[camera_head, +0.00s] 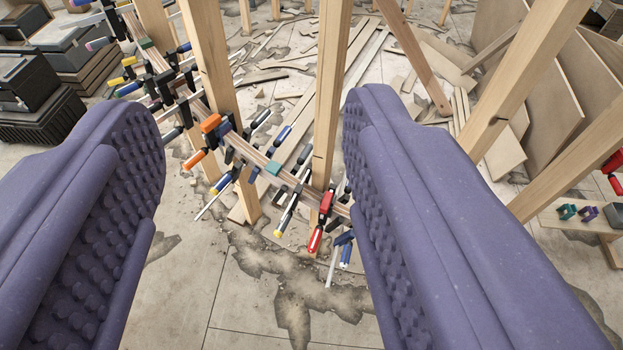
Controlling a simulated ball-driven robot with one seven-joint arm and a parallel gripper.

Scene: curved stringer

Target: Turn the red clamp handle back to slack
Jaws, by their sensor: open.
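The red clamp (326,202) sits on the curved laminated stringer (298,184), by the foot of a wooden post near the picture's middle. Its red handle (315,239) hangs below the stringer, slightly tilted, with a pale band on it. My gripper (255,135) is open, its two purple padded fingers wide apart at left and right. The clamp and handle show in the gap between the fingers, farther off and nearer the right finger. Nothing is between the pads. The right finger hides part of the stringer's near end.
Several other clamps with orange (195,159), blue and yellow handles crowd the stringer. Upright wooden posts (331,90) stand around it. Toolboxes (25,85) are at the upper left. Another red tool (613,162) is at the right edge. The cracked floor (215,290) in front is clear.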

